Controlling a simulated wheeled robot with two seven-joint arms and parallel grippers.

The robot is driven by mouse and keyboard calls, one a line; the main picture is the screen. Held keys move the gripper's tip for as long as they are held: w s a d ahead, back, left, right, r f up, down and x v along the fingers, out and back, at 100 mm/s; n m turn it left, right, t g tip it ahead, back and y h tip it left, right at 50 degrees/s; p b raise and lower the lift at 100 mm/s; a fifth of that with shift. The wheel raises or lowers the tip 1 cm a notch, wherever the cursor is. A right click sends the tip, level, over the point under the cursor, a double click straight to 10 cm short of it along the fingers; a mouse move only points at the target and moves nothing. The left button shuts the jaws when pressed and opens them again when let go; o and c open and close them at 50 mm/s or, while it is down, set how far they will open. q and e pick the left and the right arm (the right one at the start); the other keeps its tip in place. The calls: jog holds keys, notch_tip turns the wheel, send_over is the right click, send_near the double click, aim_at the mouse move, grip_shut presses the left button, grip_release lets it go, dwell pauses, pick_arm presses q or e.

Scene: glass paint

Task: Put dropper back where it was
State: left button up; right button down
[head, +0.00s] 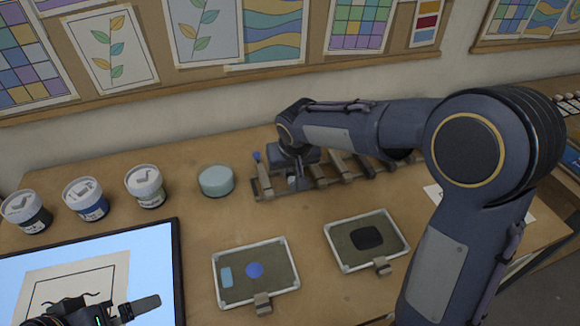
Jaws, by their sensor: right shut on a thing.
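My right gripper (293,178) is low over the left part of a wooden rack (322,181) at the back of the table. It is shut on what is likely the dropper, which is mostly hidden by the gripper. A small pale piece shows between its fingers. A small blue tip (256,157) stands up at the rack's left end, just left of the gripper; I cannot tell what it belongs to. My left gripper (140,307) is only partly in view at the bottom left, over the lit panel, and its opening is unclear.
Several lidded paint jars (86,199) stand at the left, with a round pale green pot (216,181) beside them. A framed tile with blue paint (280,271) and one with a dark patch (386,254) lie in front. The lit panel (150,260) fills the lower left.

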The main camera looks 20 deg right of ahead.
pick_arm(q)
jog(key=shift+f+b, duration=0.45)
pick_arm(e)
jog(key=shift+f, duration=0.4)
dwell(0.4)
jog(key=c, duration=1.2)
grip_release()
pick_arm(q)
jog(key=shift+r, duration=0.1)
pick_arm(e)
jog(key=v, duration=0.8)
jog(key=shift+f, duration=0.1)
